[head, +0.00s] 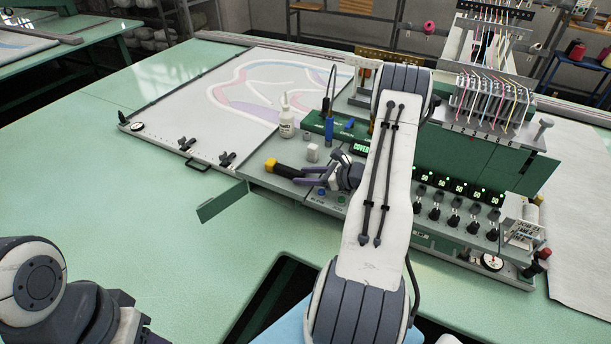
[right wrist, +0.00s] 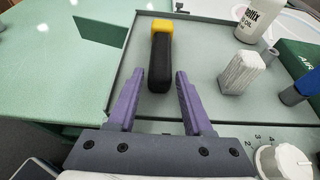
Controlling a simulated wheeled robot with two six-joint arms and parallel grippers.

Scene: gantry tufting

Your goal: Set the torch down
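The torch (head: 285,169), with a yellow head and a black body, lies on the grey tray (head: 263,184) at the near left corner of the machine. My right gripper (head: 302,177) is just to the right of it in the head view. In the right wrist view the purple fingers (right wrist: 158,74) are apart, with the black end of the torch (right wrist: 160,62) between their tips and a gap on each side. The torch appears to rest on the tray surface. My left gripper is not in view; only part of the left arm shows at bottom left.
A white block (head: 312,152) and a white bottle (head: 287,118) stand on the machine deck close to the torch. A green flap (head: 222,201) juts out at the tray's left. Knobs and displays (head: 455,200) line the panel at right. The green table (head: 150,220) is clear at left.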

